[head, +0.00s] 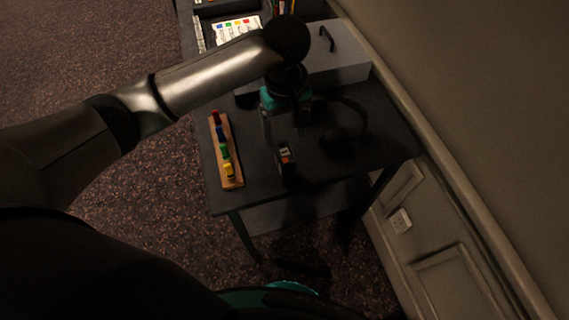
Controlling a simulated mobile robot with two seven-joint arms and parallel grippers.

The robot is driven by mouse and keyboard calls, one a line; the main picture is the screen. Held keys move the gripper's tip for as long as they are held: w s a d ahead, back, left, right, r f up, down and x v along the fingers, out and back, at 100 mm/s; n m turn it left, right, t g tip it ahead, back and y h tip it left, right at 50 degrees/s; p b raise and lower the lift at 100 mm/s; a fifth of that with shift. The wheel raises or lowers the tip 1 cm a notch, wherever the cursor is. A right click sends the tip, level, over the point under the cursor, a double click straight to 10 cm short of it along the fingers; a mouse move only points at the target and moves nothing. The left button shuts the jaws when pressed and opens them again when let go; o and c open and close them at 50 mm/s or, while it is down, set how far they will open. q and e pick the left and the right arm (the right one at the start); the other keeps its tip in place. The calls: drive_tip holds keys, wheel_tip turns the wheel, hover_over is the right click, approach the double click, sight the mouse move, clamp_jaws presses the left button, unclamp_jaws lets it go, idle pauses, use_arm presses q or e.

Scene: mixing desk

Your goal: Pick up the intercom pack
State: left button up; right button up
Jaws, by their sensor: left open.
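A small dark pack with an orange and pale marked face (286,158), which looks like the intercom pack, stands near the front edge of the dark desk (262,185). My left gripper (287,128) points down over the desk, just behind the pack in the picture. Its fingers are apart and I see nothing between them. The pack seems clear of the fingers, but the height of the gripper above the desk is hard to judge. My right gripper does not show.
A wooden strip with several coloured blocks (227,158) lies along the desk's left edge. A dark headset-like shape (343,128) lies to the right. A grey case with a handle (340,50) stands behind. A wall (480,130) closes the right side.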

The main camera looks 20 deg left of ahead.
sight(284, 152)
use_arm(q)
wheel_tip(284, 152, down, 4)
drive_tip(key=shift+b, duration=0.4)
wheel_tip(284, 152, down, 5)
drive_tip(key=shift+a+f+b, duration=0.1)
drive_tip(key=shift+b, duration=0.85)
drive_tip(key=shift+c, duration=0.2)
clamp_jaws()
